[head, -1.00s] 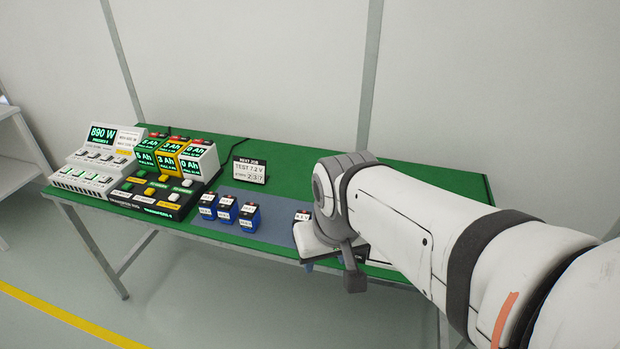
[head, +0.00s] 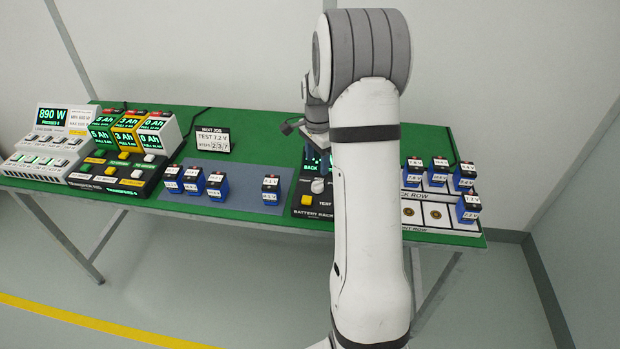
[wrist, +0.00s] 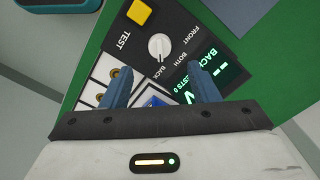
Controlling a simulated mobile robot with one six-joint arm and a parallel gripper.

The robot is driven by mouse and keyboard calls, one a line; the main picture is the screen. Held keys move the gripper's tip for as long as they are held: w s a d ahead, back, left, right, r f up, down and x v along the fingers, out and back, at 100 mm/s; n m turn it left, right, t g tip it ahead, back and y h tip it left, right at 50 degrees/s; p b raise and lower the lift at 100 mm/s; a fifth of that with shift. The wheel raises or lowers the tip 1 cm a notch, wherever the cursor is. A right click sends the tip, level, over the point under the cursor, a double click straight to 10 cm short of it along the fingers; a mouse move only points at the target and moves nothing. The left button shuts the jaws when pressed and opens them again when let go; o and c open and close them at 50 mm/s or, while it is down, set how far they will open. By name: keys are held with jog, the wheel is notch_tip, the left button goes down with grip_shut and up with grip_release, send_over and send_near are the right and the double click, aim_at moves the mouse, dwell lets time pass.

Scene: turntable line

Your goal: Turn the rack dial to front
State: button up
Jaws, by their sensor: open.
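The rack dial (wrist: 160,47) is a white round knob on a black panel with the labels FRONT, BOTH and BACK. Its pointer line appears to face the BACK label, and the green display (wrist: 208,65) reads BACK. In the head view the dial (head: 318,185) sits on the black battery rack box (head: 302,212). My gripper (wrist: 160,84) is open and empty, its blue fingers apart. The dial lies beyond the fingertips in the wrist view, not between them. In the head view my gripper is above the box's rear, partly hidden by my arm.
A yellow TEST button (wrist: 139,12) is beside the dial. The white rack rows (head: 460,238) with several blue batteries lie right of the box. A grey mat (head: 243,201) with blue batteries lies left.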

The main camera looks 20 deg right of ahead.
aim_at(318, 185)
jog(key=shift+w+d+f, duration=0.1)
jog(key=shift+d+f, duration=0.1)
jog(key=shift+f, duration=0.25)
notch_tip(318, 185, down, 7)
jog(key=shift+f+p, duration=0.2)
jog(key=shift+p, duration=0.25)
jog(key=shift+c, duration=0.5)
